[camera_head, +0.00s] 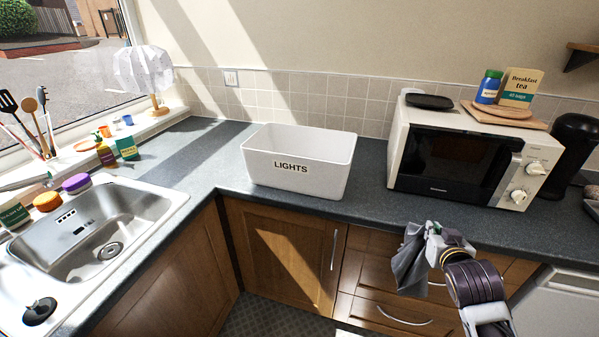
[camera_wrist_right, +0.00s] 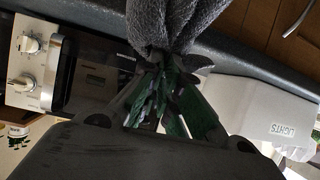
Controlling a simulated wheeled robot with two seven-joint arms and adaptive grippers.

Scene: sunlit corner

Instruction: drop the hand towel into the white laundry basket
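The white laundry basket (camera_head: 325,173), labelled LIGHTS, stands upright on the dark worktop in the corner, left of the microwave. The part of its inside that shows looks empty. The dark grey hand towel (camera_head: 409,262) hangs bunched from my right gripper (camera_head: 432,232), in front of the drawers and right of the basket. In the right wrist view the right gripper (camera_wrist_right: 162,80) is shut on the towel (camera_wrist_right: 175,25), and the basket (camera_wrist_right: 270,115) shows at the right. The towel and basket are apart. My left gripper is not in view.
A microwave (camera_head: 460,155) stands right of the basket, with a dark dish, tea packet and jar on top. The sink (camera_head: 95,235) lies to the left, with bottles and sponges around it. A lamp (camera_head: 145,72) stands on the windowsill. The worktop beside the basket is clear.

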